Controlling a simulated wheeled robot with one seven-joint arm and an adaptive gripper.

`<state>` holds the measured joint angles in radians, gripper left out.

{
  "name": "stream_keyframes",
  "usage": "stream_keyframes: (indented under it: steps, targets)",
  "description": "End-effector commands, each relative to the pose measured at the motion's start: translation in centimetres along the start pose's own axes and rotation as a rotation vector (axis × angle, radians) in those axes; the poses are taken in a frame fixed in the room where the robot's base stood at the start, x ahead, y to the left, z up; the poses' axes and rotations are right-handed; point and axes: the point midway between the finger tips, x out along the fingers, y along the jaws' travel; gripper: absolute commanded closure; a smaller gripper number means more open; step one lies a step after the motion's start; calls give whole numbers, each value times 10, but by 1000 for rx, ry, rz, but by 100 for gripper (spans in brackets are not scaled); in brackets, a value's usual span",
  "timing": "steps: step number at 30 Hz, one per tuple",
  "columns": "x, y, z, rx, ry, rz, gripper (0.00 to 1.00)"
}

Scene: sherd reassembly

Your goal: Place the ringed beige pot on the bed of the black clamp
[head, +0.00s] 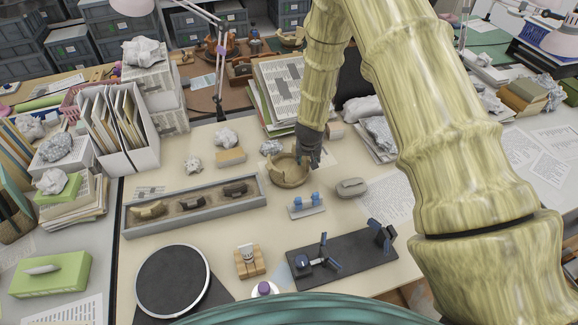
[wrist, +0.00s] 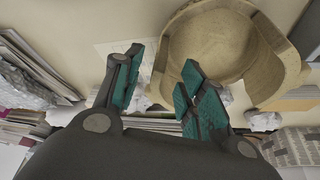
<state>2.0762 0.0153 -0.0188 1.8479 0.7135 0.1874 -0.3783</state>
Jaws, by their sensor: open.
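The beige pot (head: 289,174) stands on the table in the head view, an open round vessel with an uneven, broken rim. It also shows large in the wrist view (wrist: 225,48), its hollow inside facing me. My gripper (head: 306,158) is at the pot's right rear rim. In the wrist view my gripper (wrist: 160,80) is open, its teal-padded fingers apart; part of the pot's wall appears between them, and the right finger overlaps the rim. Contact cannot be told. The black clamp (head: 350,262), a flat dark bed with blue-tipped parts, lies nearer me, to the right.
A small blue-topped stand (head: 307,207) and a grey oval object (head: 351,187) sit between pot and clamp. A grey tray (head: 195,206) of sherds lies left. A round dark turntable (head: 173,280) and a wooden block (head: 249,261) are in front. Stacked papers (head: 283,88) stand behind.

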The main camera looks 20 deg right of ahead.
Motion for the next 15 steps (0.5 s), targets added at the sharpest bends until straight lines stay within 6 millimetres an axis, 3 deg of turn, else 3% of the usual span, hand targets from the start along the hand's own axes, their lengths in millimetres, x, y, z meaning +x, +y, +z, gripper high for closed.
stream_keyframes:
  steps: [12,15]
  targets:
    - [8,0,0,0,1,0,59]
    - [8,0,0,0,1,0,76]
